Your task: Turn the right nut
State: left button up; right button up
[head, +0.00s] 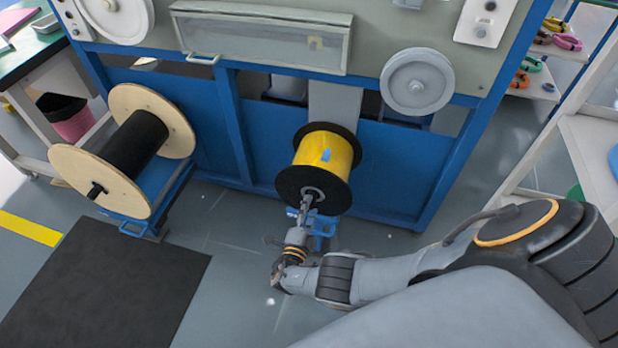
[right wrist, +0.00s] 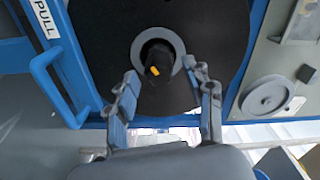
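A yellow cable spool (head: 325,150) with black end flanges sits at the machine front in the head view. Its hub faces my right gripper (head: 304,203). In the right wrist view the black flange (right wrist: 105,40) fills the upper middle. A grey ring (right wrist: 176,47) surrounds a dark shaft end or nut (right wrist: 157,57) with a small yellow mark; I cannot tell which part is the nut. My right gripper (right wrist: 163,74) is open, one finger on each side below the shaft end, with no clear contact. My left gripper is not in view.
A wooden-flanged spool with black cable (head: 132,147) stands on the left. A blue spool stand (head: 320,226) and a blue handle (right wrist: 52,85) are close to my right gripper. A dark mat (head: 105,285) lies on the floor. A white shelf (head: 590,150) stands at the right.

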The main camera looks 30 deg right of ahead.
jog(key=v, duration=1.2)
dwell(0.5)
